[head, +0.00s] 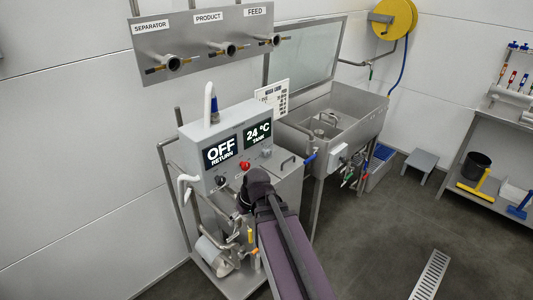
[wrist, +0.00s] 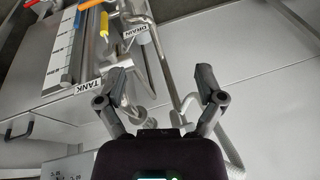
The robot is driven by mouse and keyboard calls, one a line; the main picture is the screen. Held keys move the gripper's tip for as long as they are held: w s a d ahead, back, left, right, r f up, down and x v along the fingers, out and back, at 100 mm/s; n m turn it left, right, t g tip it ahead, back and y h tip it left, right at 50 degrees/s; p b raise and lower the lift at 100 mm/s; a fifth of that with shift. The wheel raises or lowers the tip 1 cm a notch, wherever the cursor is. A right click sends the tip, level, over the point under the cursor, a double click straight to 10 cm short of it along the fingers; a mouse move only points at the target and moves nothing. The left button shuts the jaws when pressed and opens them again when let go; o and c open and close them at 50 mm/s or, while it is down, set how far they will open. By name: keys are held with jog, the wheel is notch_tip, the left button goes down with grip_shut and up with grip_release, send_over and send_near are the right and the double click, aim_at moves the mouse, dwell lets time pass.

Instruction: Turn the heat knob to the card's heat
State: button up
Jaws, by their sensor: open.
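The grey control box (head: 203,161) stands on a wheeled frame in the head view. Its screens read OFF RETURN (head: 221,151) and 24 °C TANK (head: 257,135). Below them are a black knob (head: 220,181) and a red knob or button (head: 245,166); I cannot tell which control is the heat knob. A white printed card (head: 273,97) stands behind the box, its text too small to read. My gripper (wrist: 158,92) is open and empty in the wrist view, above pipes beside the labels TANK (wrist: 88,86) and DRAIN (wrist: 135,33). In the head view my arm hides it.
A steel sink (head: 335,118) with a raised lid stands behind the box. A valve panel (head: 205,45) labelled SEPARATOR, PRODUCT and FEED hangs above. A white hose (head: 186,190) curves at the box's left. Open floor (head: 390,235) lies to the right, with a drain grate (head: 431,275).

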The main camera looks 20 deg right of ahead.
jog(key=w+d+r+n+t+y, duration=0.2)
jog(key=w+d+r+t, duration=0.4)
jog(key=d, duration=0.4)
jog(key=t+p, duration=0.2)
jog(key=t, duration=0.3)
send_near(269, 153)
jog(key=s+r, duration=0.2)
jog(key=s, duration=0.1)
jog(key=shift+w+d, duration=0.15)
jog(key=shift+d, duration=0.3)
jog(key=shift+f, duration=0.1)
jog(key=b+x, duration=0.1)
jog(key=x, duration=0.3)
jog(key=b+x, duration=0.2)
jog(key=x, duration=0.2)
jog(key=b+x, duration=0.2)
jog(key=x, duration=0.2)
jog(key=shift+d+f, duration=0.1)
jog(key=shift+f, duration=0.3)
jog(key=shift+b+x, duration=0.35)
jog(key=shift+x, duration=0.45)
jog(key=c, duration=1.1)
